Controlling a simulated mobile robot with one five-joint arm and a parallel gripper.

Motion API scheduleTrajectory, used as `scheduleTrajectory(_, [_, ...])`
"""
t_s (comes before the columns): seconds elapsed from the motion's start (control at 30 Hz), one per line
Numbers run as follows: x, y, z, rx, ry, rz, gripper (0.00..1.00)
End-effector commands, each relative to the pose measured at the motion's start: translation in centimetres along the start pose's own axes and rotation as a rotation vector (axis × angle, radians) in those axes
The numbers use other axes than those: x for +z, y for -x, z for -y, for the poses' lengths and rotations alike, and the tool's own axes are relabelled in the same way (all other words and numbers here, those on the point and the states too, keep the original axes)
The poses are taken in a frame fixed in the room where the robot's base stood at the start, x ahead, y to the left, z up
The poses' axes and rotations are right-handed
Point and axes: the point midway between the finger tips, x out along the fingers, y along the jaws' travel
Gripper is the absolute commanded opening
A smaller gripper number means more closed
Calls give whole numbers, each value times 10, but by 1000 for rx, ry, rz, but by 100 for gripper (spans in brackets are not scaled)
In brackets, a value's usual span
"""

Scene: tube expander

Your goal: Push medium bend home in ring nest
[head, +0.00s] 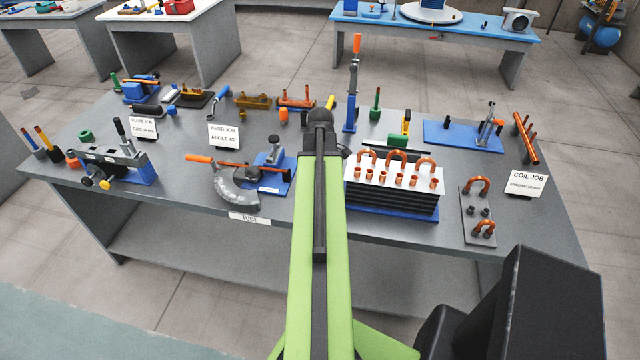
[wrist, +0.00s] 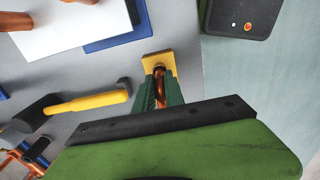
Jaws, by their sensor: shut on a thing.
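My gripper (wrist: 160,93) shows in the wrist view with dark green fingers shut on a copper bend. Only part of the bend (wrist: 159,72) shows between the fingers. A small yellow block (wrist: 152,59), which looks like the ring nest, lies right at the bend's far end. I cannot tell how deep the bend sits in it. In the head view my arm hides the fingertips, the held bend and the block. Other copper bends (head: 396,157) stand in the white-topped coil block, and more are on a grey peg plate (head: 467,222).
The white-topped coil block (head: 437,188) stands close to the right of my arm; its white top (wrist: 70,30) fills the wrist view's upper left. A yellow-handled hammer (wrist: 88,103) lies near my fingers. A tube bender (head: 235,190) is left of my arm.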

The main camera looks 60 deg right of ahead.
Motion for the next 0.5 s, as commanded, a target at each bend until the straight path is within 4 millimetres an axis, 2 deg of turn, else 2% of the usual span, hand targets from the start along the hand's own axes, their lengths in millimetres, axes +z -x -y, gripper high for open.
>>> scheduleTrajectory(0.4, [0, -12, 0, 0, 0, 0, 0])
scheduleTrajectory(0.43, [0, -12, 0, 0, 0, 0, 15])
scheduleTrajectory(0.5, [0, -10, 0, 0, 0, 0, 24])
